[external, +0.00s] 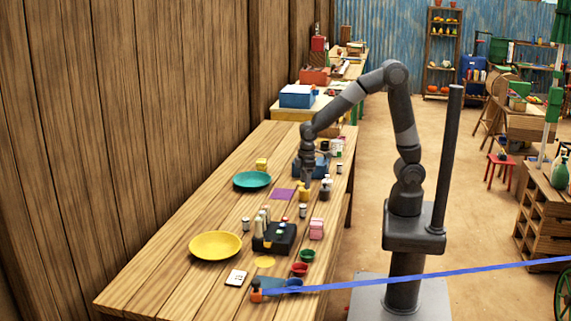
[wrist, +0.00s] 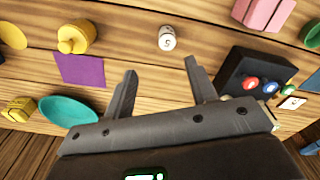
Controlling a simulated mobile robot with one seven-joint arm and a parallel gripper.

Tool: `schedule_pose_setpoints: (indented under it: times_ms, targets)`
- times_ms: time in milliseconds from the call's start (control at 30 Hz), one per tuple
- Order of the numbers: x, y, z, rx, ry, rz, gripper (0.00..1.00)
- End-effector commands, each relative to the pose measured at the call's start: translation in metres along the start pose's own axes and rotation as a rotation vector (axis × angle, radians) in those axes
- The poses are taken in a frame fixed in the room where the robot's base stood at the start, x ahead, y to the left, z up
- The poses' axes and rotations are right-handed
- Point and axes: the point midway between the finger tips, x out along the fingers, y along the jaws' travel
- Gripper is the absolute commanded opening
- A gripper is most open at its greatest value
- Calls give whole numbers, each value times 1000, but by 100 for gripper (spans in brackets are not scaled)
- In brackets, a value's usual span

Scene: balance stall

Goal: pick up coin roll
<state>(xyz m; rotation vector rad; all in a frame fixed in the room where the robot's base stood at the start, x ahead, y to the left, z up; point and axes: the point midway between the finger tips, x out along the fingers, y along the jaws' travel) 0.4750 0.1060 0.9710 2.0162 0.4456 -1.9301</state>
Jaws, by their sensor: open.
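A small white cylinder with a dark mark on its top, which looks like the coin roll (wrist: 167,39), stands on the wooden table in the wrist view. It appears beyond my fingertips, between the yellow knobbed weight and the pink block. In the external view the likely same cylinder (external: 303,210) stands near the pink block. My gripper (wrist: 160,68) is open and empty, its two fingers apart and touching nothing visible. In the external view my gripper (external: 307,181) hangs over the table by the yellow weight (external: 304,194).
A purple mat (wrist: 80,70) and teal plate (wrist: 70,110) lie left in the wrist view. A black box with coloured knobs (wrist: 238,72) is close on the right, a pink block (wrist: 263,14) beyond.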

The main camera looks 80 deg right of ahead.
Motion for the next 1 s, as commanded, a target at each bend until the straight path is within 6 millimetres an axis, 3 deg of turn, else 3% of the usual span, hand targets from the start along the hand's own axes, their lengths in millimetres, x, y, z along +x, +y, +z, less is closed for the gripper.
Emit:
schedule_pose_setpoints:
  times_ms: [100,233,500,767,1000]
  targets:
    - [19,-6,-10,-30,-30,-9,52]
    - [29,-8,-14,-43,-42,-12,52]
    - [69,-9,-12,-44,-45,-13,52]
    - [90,-10,-10,-44,-44,-13,52]
    - [125,-12,-5,-43,-44,-12,52]
